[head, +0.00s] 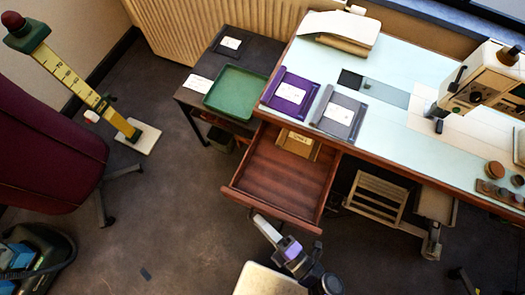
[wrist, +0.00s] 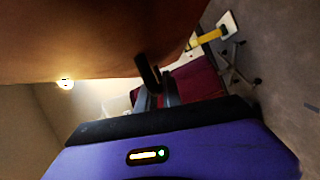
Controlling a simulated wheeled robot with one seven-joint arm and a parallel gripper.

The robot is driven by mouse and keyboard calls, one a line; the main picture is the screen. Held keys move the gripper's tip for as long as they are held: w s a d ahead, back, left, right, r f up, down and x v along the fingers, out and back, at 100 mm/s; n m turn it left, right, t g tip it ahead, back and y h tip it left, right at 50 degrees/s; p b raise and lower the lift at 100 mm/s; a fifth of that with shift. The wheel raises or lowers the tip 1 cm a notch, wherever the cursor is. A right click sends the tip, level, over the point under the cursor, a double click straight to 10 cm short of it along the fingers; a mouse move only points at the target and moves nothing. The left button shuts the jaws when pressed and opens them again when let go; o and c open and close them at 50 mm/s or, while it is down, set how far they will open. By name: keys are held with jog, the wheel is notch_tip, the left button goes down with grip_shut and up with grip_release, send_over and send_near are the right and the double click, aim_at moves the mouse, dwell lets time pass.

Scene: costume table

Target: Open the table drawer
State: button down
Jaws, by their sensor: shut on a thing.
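The table drawer (head: 285,180) is pulled well out from under the sewing table (head: 400,62). Its reddish-brown wooden inside shows from above. A tan box with a white label lies at its back end. My gripper (head: 262,222) is at the outer side of the drawer front, near its middle. In the wrist view the drawer's wood (wrist: 90,35) fills the upper left, and a dark handle (wrist: 147,70) sticks out from it. My gripper's dark fingers (wrist: 156,98) are shut on the handle. The handle is hidden in the head view.
A dark side table (head: 245,47) with a green tray (head: 236,92) stands left of the drawer. A maroon chair (head: 45,150) and a yellow measuring post (head: 75,75) are further left. Purple and grey folders and a sewing machine (head: 485,80) are on the tabletop. Floor is clear left of the drawer.

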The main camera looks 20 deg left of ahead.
jog(key=c, duration=1.5)
grip_release()
jog(key=shift+d, duration=0.15)
jog(key=v, duration=0.7)
jog(key=shift+d+b, duration=0.25)
jog(key=shift+b, duration=0.2)
jog(key=shift+s+d, duration=0.1)
jog(key=shift+s, duration=0.05)
